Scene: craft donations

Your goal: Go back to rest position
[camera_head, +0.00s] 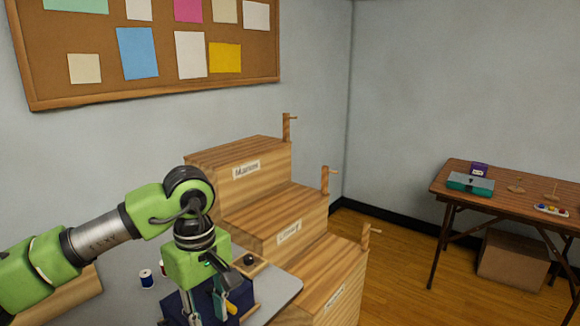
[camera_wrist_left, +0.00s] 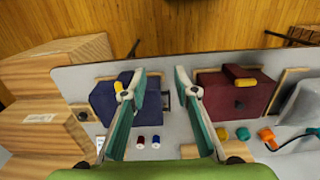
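My left gripper (camera_head: 208,305) comes in from the left in the head view and points down over a dark blue box (camera_head: 176,306) on a grey table. In the left wrist view my left gripper (camera_wrist_left: 160,82) has its two green fingers spread wide, with nothing held between them. The dark blue box (camera_wrist_left: 103,98) lies beneath and beside the left finger there; I cannot tell whether they touch. A yellow piece shows on top of it. My right arm and gripper are in neither view.
A dark red box (camera_wrist_left: 222,95), a red spool (camera_wrist_left: 141,141) and a blue spool (camera_wrist_left: 156,141) are on the grey table (camera_wrist_left: 215,65). Stepped wooden boxes (camera_head: 270,210) stand close right of my arm. A brown table (camera_head: 515,190) stands far right; floor between is clear.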

